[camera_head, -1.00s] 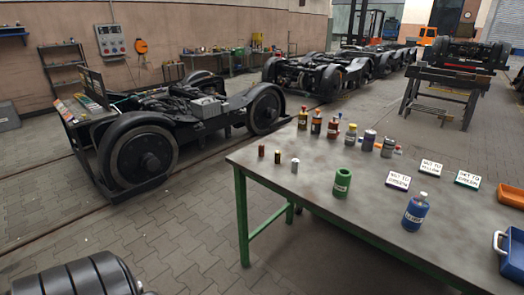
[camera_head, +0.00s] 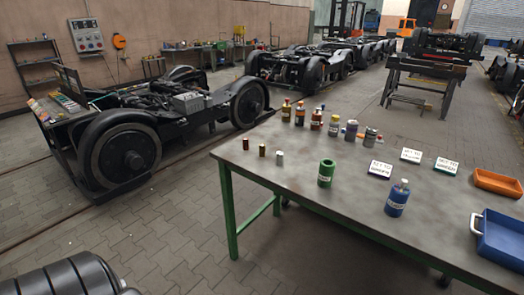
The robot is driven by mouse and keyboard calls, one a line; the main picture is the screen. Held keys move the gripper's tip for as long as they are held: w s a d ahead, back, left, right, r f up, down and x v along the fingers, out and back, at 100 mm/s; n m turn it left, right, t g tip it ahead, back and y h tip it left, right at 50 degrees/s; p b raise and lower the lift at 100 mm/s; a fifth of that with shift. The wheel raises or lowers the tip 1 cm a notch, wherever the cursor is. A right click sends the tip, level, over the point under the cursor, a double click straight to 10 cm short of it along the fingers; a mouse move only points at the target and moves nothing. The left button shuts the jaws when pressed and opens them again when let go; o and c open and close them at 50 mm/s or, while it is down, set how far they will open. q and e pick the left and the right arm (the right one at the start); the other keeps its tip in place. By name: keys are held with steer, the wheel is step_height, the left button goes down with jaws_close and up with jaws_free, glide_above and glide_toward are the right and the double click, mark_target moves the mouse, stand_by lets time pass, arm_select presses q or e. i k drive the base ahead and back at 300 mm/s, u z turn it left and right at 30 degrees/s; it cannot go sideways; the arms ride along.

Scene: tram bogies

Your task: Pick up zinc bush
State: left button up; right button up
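Three small bushes stand in a short row near the left end of the grey table (camera_head: 330,215). The pale silver one, which looks like the zinc bush (camera_head: 280,158), is the rightmost. A brass-brown bush (camera_head: 262,150) stands to its left, and a dark reddish bush (camera_head: 245,144) is leftmost. The zinc bush is upright and clear of its neighbours. Neither of my grippers shows in the head view.
A green container (camera_head: 326,174) and a blue bottle (camera_head: 397,198) stand right of the bushes. Several bottles and jars line the back edge. Lettered cards (camera_head: 380,170), an orange tray (camera_head: 497,183) and a blue bin (camera_head: 500,240) lie right. A bogie (camera_head: 130,150) stands left.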

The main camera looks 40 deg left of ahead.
mark_target(279, 155)
steer(key=k, duration=0.6)
steer(key=u, duration=0.6)
steer(key=i, duration=1.5)
steer(key=u, duration=0.1)
